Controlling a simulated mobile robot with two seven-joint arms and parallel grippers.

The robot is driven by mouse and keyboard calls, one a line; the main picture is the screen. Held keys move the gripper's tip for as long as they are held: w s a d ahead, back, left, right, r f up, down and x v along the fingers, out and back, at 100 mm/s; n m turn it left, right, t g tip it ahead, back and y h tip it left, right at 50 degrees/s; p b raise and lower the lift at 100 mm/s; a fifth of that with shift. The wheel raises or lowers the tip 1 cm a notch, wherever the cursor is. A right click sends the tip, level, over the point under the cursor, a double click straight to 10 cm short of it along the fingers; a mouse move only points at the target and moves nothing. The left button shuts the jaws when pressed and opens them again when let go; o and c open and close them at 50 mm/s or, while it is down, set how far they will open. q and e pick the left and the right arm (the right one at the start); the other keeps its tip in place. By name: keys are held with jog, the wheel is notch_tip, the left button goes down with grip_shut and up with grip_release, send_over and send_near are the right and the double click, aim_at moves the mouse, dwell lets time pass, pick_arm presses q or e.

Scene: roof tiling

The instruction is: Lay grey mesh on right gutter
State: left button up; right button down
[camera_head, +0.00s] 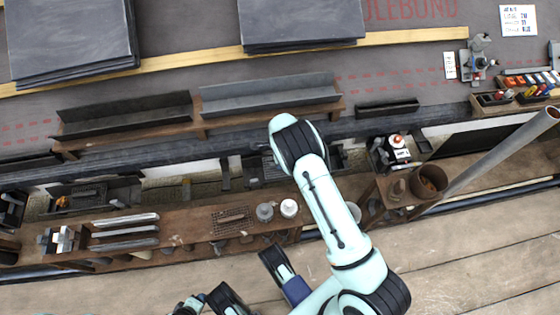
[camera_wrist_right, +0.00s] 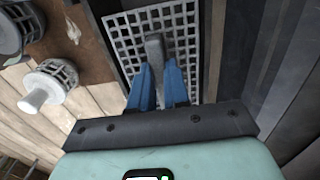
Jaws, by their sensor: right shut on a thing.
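The grey mesh (camera_wrist_right: 126,38) is a square grid with an upright grey tab (camera_wrist_right: 155,48). My right gripper (camera_wrist_right: 160,70) is shut on that tab in the right wrist view. In the head view my right arm reaches up from the lower right, and its forearm hides most of the gripper.
Grey channel pieces (camera_head: 270,95) lie above the eave. A brown pot (camera_head: 429,181) stands right of my arm.

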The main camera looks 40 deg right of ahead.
jog(key=c, duration=0.6)
grip_release()
jog(key=shift+r, duration=0.1)
notch_tip(320, 180, up, 9)
jog(key=p, duration=0.5)
dwell(0.5)
dwell(0.5)
